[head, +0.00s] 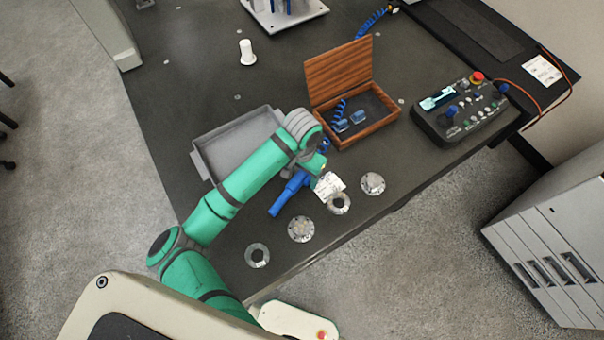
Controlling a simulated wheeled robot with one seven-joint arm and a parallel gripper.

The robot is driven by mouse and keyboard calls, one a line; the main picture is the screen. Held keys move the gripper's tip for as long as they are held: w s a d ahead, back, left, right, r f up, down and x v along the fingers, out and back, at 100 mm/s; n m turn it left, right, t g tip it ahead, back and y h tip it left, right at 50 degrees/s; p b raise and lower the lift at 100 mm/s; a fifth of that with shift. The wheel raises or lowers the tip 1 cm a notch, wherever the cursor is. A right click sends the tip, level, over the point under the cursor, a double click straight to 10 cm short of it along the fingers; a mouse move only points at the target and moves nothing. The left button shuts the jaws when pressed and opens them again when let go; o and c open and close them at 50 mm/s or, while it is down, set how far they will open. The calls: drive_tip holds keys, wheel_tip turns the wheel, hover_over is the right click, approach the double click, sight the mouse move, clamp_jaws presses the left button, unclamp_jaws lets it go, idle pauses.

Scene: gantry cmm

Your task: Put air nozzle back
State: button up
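The blue air nozzle (287,195) lies or hangs near the front of the dark table, its barrel pointing toward the lower left. Its upper end runs under my wrist. My gripper (316,180) is at that upper end, seen from above. My arm covers most of the fingers, so I cannot tell whether they are closed on the nozzle or only beside it. No holder for the nozzle is clearly visible.
An open wooden box (373,136) with small bluish pieces stands behind my gripper. A grey tray (205,162) is left of it, partly behind my arm. Several metal discs (301,229) lie along the front edge. A control panel (462,112) is at the right; a white cylinder (247,54) stands behind.

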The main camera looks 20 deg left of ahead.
sight(302, 177)
drive_tip(key=shift+r, duration=0.1)
wheel_tip(302, 177, up, 12)
drive_tip(key=w+d+r+n+t+h, duration=0.1)
drive_tip(key=w+d+r+t+h, duration=0.25)
drive_tip(key=d, duration=0.65)
drive_tip(key=w+d+r+n+t+h, duration=0.1)
drive_tip(key=w+d+r+t+h, duration=0.2)
drive_tip(key=d, duration=0.8)
drive_tip(key=w+d+r+n+t+h, duration=0.1)
drive_tip(key=w+d+t+h, duration=0.3)
drive_tip(key=d, duration=0.6)
drive_tip(key=s+a+f+n+t+y, duration=0.2)
drive_tip(key=s+a+f+n+y, duration=0.25)
drive_tip(key=s, duration=0.45)
drive_tip(key=s+a+f+n+t+y, duration=0.25)
drive_tip(key=s+f+y, duration=0.25)
drive_tip(key=s+f, duration=0.3)
drive_tip(key=s+a+r+m, duration=0.1)
drive_tip(key=s+a+m, duration=0.2)
drive_tip(key=s, duration=0.7)
drive_tip(key=s+a+r+m+y, duration=0.1)
drive_tip(key=s+a+r+m, duration=0.1)
drive_tip(key=s+a, duration=0.4)
drive_tip(key=s+m, duration=0.1)
drive_tip(key=s, duration=0.3)
drive_tip(key=shift+a+r+m, duration=0.25)
drive_tip(key=shift+a+m, duration=0.15)
